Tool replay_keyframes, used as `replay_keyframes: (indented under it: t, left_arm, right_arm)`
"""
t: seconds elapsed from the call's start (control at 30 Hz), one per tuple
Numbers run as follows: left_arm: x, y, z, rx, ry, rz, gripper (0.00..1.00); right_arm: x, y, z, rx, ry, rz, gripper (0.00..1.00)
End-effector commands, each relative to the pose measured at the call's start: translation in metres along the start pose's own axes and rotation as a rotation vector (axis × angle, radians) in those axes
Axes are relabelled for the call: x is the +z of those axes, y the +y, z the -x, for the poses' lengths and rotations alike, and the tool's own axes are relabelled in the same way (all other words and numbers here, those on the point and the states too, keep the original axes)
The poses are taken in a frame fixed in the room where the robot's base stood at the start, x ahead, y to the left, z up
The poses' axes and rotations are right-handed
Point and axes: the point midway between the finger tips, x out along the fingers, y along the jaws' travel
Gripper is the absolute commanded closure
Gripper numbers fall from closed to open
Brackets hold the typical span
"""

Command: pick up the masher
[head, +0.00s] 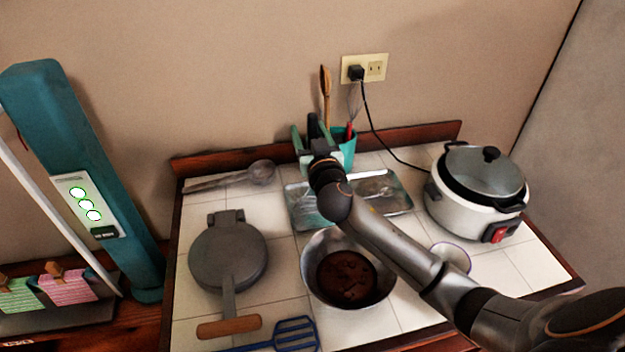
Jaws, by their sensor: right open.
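A blue slotted utensil (292,334), which may be the masher, lies flat at the front edge of the tiled counter, partly cut off by the picture's lower edge. A teal cup (348,152) at the back holds several upright utensils, their lower parts hidden; I cannot tell whether one is a masher. My right gripper (311,130) is open, reaching to the back of the counter just left of the cup. A dark upright shape shows between its fingers; I cannot tell what it is. My left gripper is not in view.
A metal bowl (314,277) with brown contents sits below my right arm. A grey round pan (213,258), a ladle (262,173), a metal tray (397,204) and a corded rice cooker (466,214) surround it. A low wooden ledge (230,160) runs along the back.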

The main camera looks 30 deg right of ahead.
Motion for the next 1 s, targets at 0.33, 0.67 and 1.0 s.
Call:
replay_keyframes:
  t: [0.33,0.67,1.0]
  left_arm:
    - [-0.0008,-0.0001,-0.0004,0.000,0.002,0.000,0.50]
    - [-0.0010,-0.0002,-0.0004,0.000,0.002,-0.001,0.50]
    - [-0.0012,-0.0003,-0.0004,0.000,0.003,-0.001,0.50]
  right_arm:
    - [0.0000,-0.0001,0.0002,0.000,0.001,0.000,0.55]
    - [-0.0001,-0.0001,0.0003,0.000,0.000,0.000,0.93]
    - [-0.0004,-0.0002,0.0003,0.000,0.001,-0.001,1.00]
